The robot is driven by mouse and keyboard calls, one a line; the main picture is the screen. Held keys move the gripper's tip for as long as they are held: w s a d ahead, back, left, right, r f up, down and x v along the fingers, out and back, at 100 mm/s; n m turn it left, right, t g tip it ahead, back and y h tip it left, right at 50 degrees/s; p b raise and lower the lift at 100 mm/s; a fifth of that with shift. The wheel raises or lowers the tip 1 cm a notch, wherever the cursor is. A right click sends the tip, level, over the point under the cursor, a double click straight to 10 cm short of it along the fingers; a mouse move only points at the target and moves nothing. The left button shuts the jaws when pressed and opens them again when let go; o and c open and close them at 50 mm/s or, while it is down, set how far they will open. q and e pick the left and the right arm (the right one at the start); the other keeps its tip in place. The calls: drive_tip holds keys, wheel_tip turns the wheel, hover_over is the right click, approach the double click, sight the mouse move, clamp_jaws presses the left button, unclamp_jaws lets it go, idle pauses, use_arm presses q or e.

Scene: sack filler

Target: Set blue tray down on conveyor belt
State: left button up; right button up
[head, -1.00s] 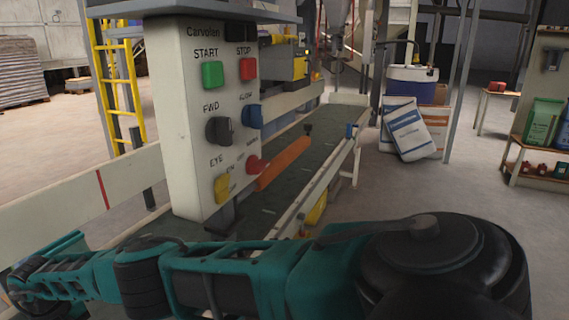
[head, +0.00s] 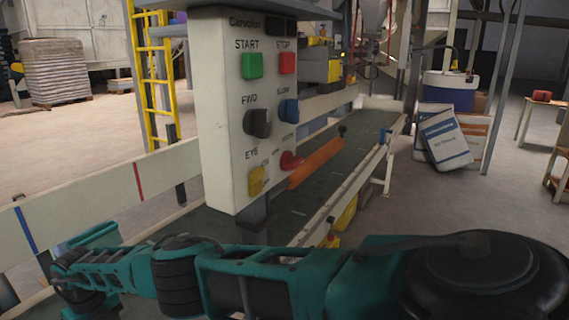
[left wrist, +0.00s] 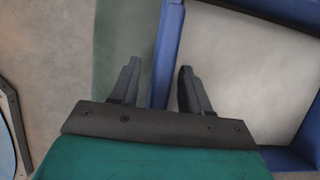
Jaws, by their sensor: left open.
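The blue tray (left wrist: 169,45) fills the right of the left wrist view, with a pale grey inside. Its near-left wall runs between the two fingers of my left gripper (left wrist: 157,85), which is open around that wall. I cannot tell whether a finger touches it. A green strip of the conveyor belt (left wrist: 125,30) lies left of the tray. In the head view the dark green belt (head: 285,215) runs from front left to the back. My teal arm crosses the bottom there. The tray is not seen in the head view. My right gripper is not in view.
A control panel (head: 225,130) with buttons and knobs stands over the near belt. An orange bar (head: 315,163) sits beside it over the belt. Side rails (head: 85,208) edge the belt. Leaning sacks (head: 445,138) and a yellow ladder (head: 153,75) stand beyond.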

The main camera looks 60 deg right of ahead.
use_arm(q)
drive_tip(key=v, duration=1.1)
drive_tip(key=shift+s+r, duration=0.15)
drive_tip(key=shift+r, duration=0.05)
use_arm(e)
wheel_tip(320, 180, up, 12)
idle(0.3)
